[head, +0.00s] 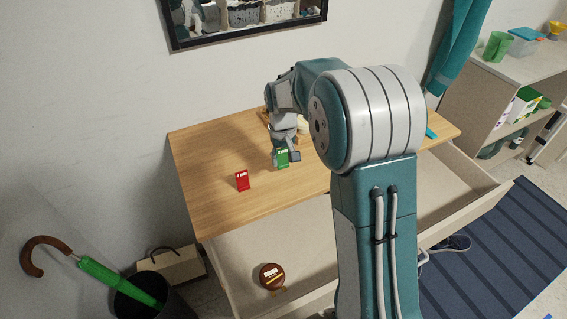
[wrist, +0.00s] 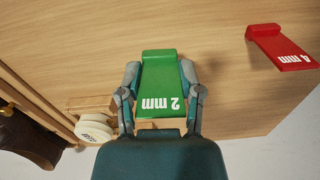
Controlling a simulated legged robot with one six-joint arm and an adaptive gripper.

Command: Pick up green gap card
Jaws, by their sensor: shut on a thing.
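The green gap card (wrist: 161,75), marked "2 mm", lies between the two fingers of my gripper (wrist: 160,98) in the wrist view. The fingers touch its left and right sides, so my gripper is shut on it. In the head view the green card (head: 282,157) shows at my gripper (head: 286,158) over the wooden tabletop. I cannot tell whether the card is clear of the surface. A red card (wrist: 283,47), marked "4 mm", is apart from my gripper at the upper right of the wrist view; it also shows in the head view (head: 242,180).
The wooden tabletop (head: 210,160) has an open drawer below it holding a round brown item (head: 271,276). White round pieces (wrist: 95,129) and wooden parts are left of my gripper in the wrist view. A shelf (head: 500,75) stands at the right.

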